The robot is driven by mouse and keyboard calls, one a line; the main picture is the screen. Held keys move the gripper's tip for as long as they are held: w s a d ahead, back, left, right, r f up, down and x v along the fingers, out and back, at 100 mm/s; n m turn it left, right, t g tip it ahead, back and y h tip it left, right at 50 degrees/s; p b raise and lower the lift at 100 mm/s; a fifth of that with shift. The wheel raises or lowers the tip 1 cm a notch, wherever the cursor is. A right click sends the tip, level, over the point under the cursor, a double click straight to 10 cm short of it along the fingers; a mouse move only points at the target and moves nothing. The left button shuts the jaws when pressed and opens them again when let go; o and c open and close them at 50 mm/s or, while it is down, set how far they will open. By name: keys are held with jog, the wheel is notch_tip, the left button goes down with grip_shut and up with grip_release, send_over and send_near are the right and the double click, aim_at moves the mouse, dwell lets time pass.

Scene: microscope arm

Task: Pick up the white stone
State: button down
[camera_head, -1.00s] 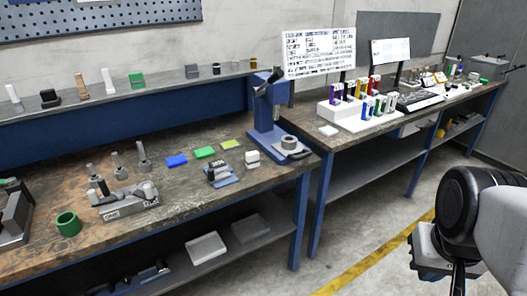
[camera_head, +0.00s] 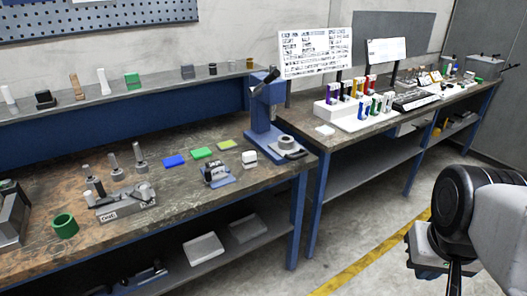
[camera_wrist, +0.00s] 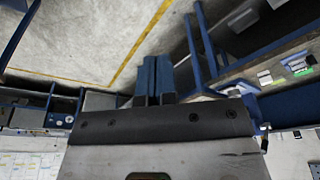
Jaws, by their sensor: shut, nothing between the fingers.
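A small white block (camera_head: 249,159), which looks like the white stone, sits on the left workbench, left of the blue press. A flatter white piece (camera_head: 325,130) lies on the right bench by the white rack; I cannot tell what it is. In the wrist view my gripper (camera_wrist: 155,62) has its two blue fingers shut together with nothing between them, over the floor. My arm shows at the lower right of the head view, well away from the white block and beyond the bench's edge.
A blue press (camera_head: 265,115) stands right of the white block. Blue (camera_head: 174,161), green (camera_head: 202,153) and yellow-green (camera_head: 227,144) flat pieces lie to its left, with a small grey device (camera_head: 216,174) on a blue base. The floor between arm and bench is clear.

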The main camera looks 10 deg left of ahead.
jog(key=c, duration=0.8)
grip_release()
jog(key=shift+o, duration=0.2)
jog(key=shift+w, duration=0.1)
jog(key=w+a+r+n, duration=0.3)
jog(key=w+n, duration=0.1)
jog(key=w, duration=0.6)
jog(key=w+a+r+n, duration=0.2)
jog(key=w+a+n, duration=0.15)
jog(key=w, duration=0.55)
jog(key=n+g, duration=0.3)
jog(key=n, duration=1.6)
send_over(249, 153)
jog(key=shift+m, duration=0.25)
jog(key=f, duration=2)
jog(key=shift+s+d, duration=0.1)
jog(key=shift+d, duration=0.15)
jog(key=shift+a+f, duration=0.2)
jog(key=shift+a, duration=0.1)
